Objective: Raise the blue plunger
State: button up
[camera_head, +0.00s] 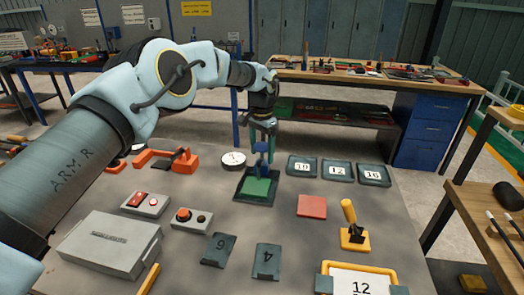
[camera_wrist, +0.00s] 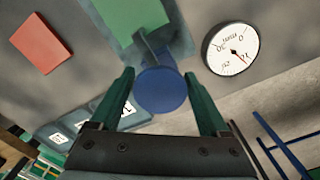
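The blue plunger (camera_wrist: 160,90) shows as a round blue knob in the wrist view, on a thin dark stem above a green block (camera_wrist: 130,18). In the head view the blue plunger (camera_head: 262,166) stands at the green block (camera_head: 257,187), which sits in a dark square tray (camera_head: 243,197). My gripper (camera_wrist: 157,72) points down with one green finger on each side of the knob. The fingers look very close to its edges, but I cannot tell whether they touch it. In the head view my gripper (camera_head: 262,140) partly hides the plunger's top.
A round white gauge (camera_head: 233,159) is left of the plunger; its dial (camera_wrist: 231,49) shows in the wrist view. Numbered tiles (camera_head: 302,166) lie to the right, and a red pad (camera_head: 312,206) and yellow lever (camera_head: 350,213) are nearer. An orange clamp-like tool (camera_head: 166,158) is at left.

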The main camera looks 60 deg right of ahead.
grip_shut()
dwell(0.4)
